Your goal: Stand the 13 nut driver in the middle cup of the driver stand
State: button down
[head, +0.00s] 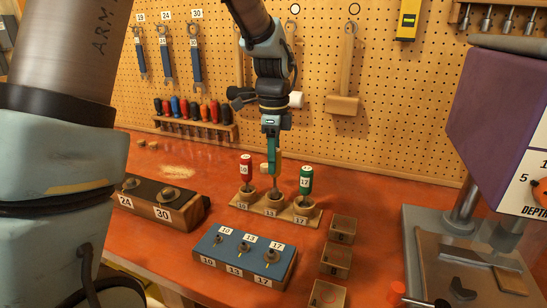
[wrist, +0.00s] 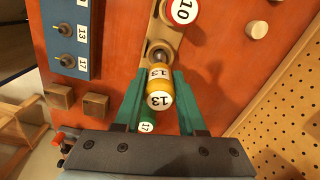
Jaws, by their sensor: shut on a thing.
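The yellow 13 nut driver (head: 278,165) is upright between the green fingers of my gripper (head: 272,158), which is shut on its handle. It also shows in the wrist view (wrist: 158,92), seen from above with its 13 label. The wooden driver stand (head: 287,212) is on the red bench below my gripper (wrist: 158,100). The driver's shaft points down at the middle cup (head: 273,198), and its lower end appears at the cup; I cannot tell how deep it sits. The red 10 driver (head: 246,168) stands in the left cup and the green 17 driver (head: 306,180) in the right cup.
A blue block (head: 245,257) with sockets labelled 10, 13 and 17 lies in front of the stand. Small wooden boxes (head: 336,259) line its right side. A dark block (head: 155,200) is at left, a drill press (head: 465,250) at right. The pegboard (head: 340,140) rises behind.

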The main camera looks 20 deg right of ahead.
jog(key=shift+f, duration=0.45)
jog(key=shift+f+b, duration=0.8)
jog(key=shift+f, duration=0.35)
jog(key=shift+c, duration=2)
grip_release()
notch_tip(320, 180, up, 10)
jog(key=p, duration=0.8)
jog(key=shift+r, duration=0.1)
